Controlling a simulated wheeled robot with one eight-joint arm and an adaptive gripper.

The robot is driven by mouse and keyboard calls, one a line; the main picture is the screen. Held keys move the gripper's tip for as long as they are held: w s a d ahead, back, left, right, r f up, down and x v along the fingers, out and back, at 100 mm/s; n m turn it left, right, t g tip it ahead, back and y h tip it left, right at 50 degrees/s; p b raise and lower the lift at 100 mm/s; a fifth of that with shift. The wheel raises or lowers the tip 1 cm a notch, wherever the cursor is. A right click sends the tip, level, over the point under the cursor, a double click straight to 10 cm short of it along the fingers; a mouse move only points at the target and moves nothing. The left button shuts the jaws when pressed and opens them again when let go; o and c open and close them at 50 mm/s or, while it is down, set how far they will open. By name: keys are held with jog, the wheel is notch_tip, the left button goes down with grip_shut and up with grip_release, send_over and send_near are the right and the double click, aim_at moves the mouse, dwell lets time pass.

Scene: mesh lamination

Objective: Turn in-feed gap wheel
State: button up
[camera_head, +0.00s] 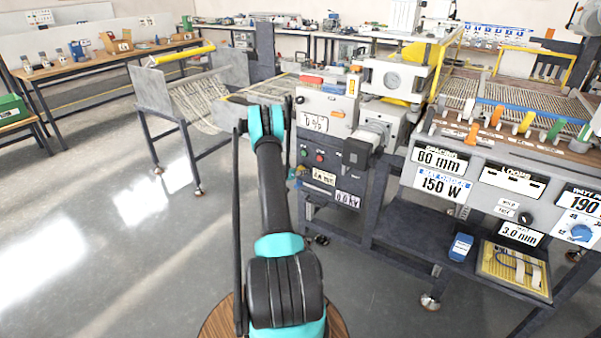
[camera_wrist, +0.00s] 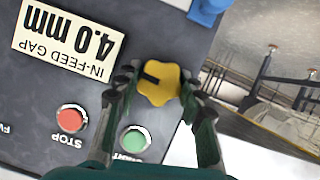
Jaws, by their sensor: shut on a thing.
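The in-feed gap wheel is a small yellow lobed knob (camera_wrist: 158,82) with a black mark, on the dark machine panel in the wrist view. My gripper (camera_wrist: 157,84) has one finger on each side of it and is shut on it. The in-feed gap label (camera_wrist: 68,42) appears upside down beside it and reads 4.0 mm. In the head view my arm reaches to the left edge of the machine's front panel (camera_head: 345,215). The gripper and knob are too small and covered there to make out well.
A red stop button (camera_wrist: 70,118) and a green button (camera_wrist: 134,140) sit close to my fingers. A blue part (camera_wrist: 208,8) is at the top of the wrist view.

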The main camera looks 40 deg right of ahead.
jog(key=n+g+h, duration=0.1)
jog(key=n, duration=0.2)
jog(key=shift+g, duration=0.4)
jog(key=shift+f+n+g+h, duration=0.1)
jog(key=shift+n+g+h, duration=0.6)
jog(key=shift+n, duration=0.8)
jog(key=o, duration=1.2)
jog(key=shift+c, duration=0.2)
jog(key=shift+a, duration=0.1)
jog(key=v, duration=1.2)
